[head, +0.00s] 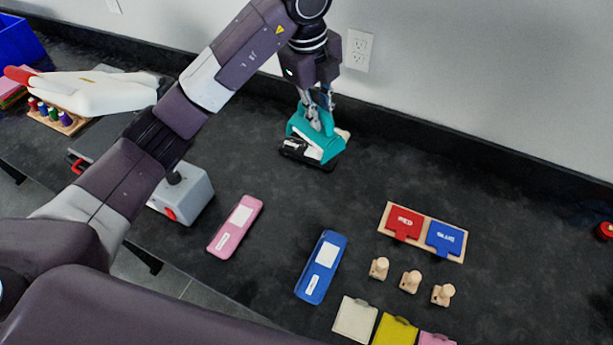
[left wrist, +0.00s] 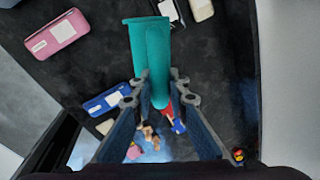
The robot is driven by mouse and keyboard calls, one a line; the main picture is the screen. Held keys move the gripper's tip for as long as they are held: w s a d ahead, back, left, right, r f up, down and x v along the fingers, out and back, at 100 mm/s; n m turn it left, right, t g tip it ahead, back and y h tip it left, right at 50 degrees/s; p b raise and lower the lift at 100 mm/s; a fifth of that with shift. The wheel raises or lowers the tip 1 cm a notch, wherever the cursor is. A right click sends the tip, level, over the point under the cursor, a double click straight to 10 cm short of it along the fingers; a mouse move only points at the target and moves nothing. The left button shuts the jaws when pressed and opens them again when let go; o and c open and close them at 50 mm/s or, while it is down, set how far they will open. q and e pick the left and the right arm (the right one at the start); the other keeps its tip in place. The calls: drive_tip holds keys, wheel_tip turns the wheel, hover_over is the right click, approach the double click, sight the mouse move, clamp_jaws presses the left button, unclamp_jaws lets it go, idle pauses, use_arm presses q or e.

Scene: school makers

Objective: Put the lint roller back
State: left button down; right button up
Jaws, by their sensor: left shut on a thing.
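My left gripper (head: 318,106) is shut on a teal lint roller (head: 300,124) near the back wall. The left wrist view shows the roller (left wrist: 152,45) upright between the two fingers (left wrist: 156,88), its handle toward the palm and its wider end away from it. A black case with a white label (head: 294,146) lies right by the roller in the head view, partly covered by it. I cannot tell whether the roller touches the case or the table. My right gripper is not in view.
A pink case (head: 222,241) and a blue case (head: 310,287) lie in front on the dark table (head: 290,215). A wooden board with red and blue plates (head: 456,256) and several wooden knobs (head: 411,281) are at the right. A grey box (head: 196,194) stands left.

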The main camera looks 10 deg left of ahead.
sight(319, 138)
use_arm(q)
drive_tip(key=f, duration=0.2)
drive_tip(key=f+p, duration=0.1)
drive_tip(key=f, duration=0.1)
drive_tip(key=f+p, duration=0.1)
drive_tip(key=f, duration=0.1)
drive_tip(key=shift+s+d+f, duration=0.1)
drive_tip(key=shift+s+f, duration=0.05)
drive_tip(key=shift+s, duration=0.25)
drive_tip(key=f+p, duration=0.2)
drive_tip(key=f, duration=1)
drive_tip(key=shift+w+f, duration=0.1)
drive_tip(key=shift+w, duration=0.1)
drive_tip(key=shift+f, duration=0.2)
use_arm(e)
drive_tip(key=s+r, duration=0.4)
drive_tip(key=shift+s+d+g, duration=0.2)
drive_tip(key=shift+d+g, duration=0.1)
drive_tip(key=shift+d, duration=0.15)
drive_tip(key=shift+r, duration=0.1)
